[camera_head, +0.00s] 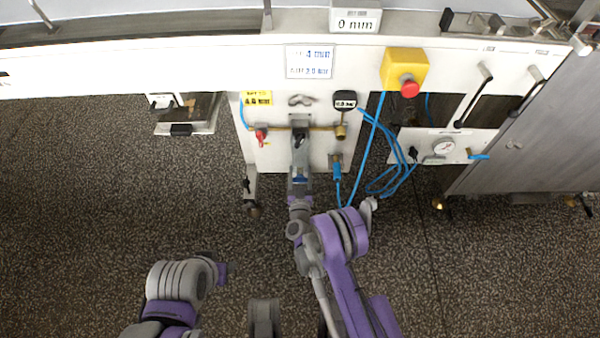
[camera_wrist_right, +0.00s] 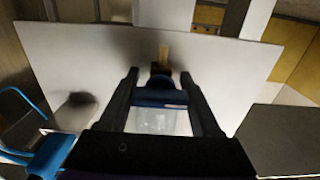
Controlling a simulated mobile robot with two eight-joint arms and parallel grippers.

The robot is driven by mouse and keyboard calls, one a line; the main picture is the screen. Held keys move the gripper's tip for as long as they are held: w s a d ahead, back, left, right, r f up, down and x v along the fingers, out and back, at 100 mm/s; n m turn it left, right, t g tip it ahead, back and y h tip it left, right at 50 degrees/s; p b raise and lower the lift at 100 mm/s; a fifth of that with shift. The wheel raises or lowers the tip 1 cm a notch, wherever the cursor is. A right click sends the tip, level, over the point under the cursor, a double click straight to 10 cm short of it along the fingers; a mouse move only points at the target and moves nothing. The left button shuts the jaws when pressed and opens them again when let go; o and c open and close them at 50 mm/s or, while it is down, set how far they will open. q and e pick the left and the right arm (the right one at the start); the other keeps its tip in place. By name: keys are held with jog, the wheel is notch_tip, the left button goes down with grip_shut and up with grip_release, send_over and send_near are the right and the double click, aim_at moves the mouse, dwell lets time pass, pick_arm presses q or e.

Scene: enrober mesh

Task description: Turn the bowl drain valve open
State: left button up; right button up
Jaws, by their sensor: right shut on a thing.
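My right gripper (camera_head: 299,136) reaches up to the white panel (camera_head: 285,158) in the head view, in front of a horizontal brass pipe (camera_head: 322,128). In the right wrist view the two fingers of the gripper (camera_wrist_right: 160,78) are shut on a dark handle in front of a short brass stem (camera_wrist_right: 164,52). The handle's shape is mostly hidden, and no label on it is readable. A red-handled valve (camera_head: 261,134) is left of the gripper, and a blue-handled fitting (camera_head: 336,168) is to its right; both are apart from it.
A dark gauge (camera_head: 345,100) sits above the pipe's right end. Blue hoses (camera_head: 390,170) loop at the right. A yellow box with a red stop button (camera_head: 409,88) is on the rail above. Speckled floor (camera_head: 100,210) at the left is clear.

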jog(key=shift+m+p, duration=0.45)
jog(key=shift+m, duration=0.95)
jog(key=o, duration=1.4)
